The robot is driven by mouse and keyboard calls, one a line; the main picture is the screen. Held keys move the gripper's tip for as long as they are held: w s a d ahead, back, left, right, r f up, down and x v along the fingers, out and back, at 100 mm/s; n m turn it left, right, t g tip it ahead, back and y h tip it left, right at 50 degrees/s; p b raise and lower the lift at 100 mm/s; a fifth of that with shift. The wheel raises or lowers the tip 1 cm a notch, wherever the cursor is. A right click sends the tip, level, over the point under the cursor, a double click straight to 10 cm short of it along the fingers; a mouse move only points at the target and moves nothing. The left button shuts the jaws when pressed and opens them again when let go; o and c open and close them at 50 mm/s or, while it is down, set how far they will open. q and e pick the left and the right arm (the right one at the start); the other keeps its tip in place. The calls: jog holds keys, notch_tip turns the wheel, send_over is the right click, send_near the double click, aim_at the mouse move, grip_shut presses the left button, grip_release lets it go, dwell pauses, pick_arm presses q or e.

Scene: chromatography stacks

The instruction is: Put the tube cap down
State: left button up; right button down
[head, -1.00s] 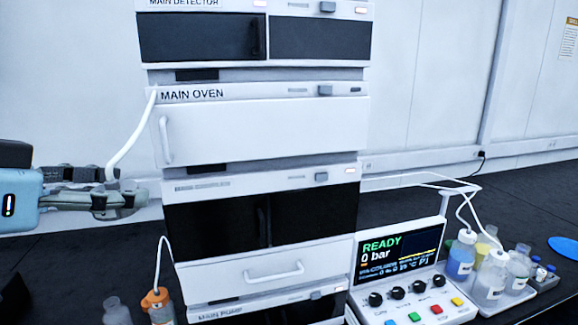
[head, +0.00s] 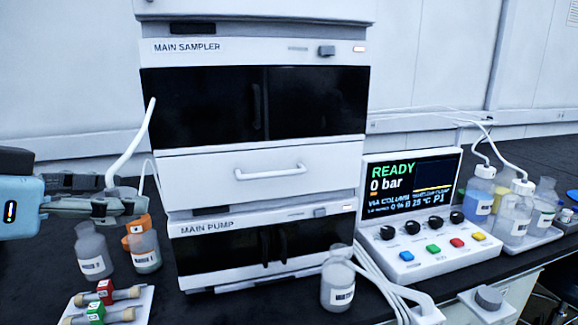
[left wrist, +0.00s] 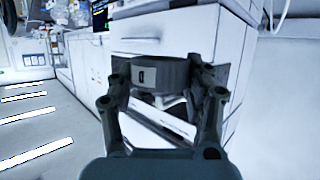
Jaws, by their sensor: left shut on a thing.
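My left gripper (head: 128,206) comes in from the left, shut on the tube cap, in front of the stack's left side. A white tube (head: 128,150) curves down into its fingers; the cap itself is mostly hidden there. In the left wrist view a dark grey round piece with a small marked label, apparently the cap (left wrist: 172,75), sits between the fingertips (left wrist: 158,92). A clear bottle (head: 92,252) stands on the bench below the gripper, with no cap visible. My right gripper is not in view.
The instrument stack (head: 255,165) stands just right of the gripper. A white tray (head: 125,306) with red and green tagged columns lies at front left. A clear bottle (head: 338,283) and the control panel (head: 425,250) stand right. Dark bench (head: 40,270) is bare at far left.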

pick_arm(q)
jog(key=shift+f, duration=0.35)
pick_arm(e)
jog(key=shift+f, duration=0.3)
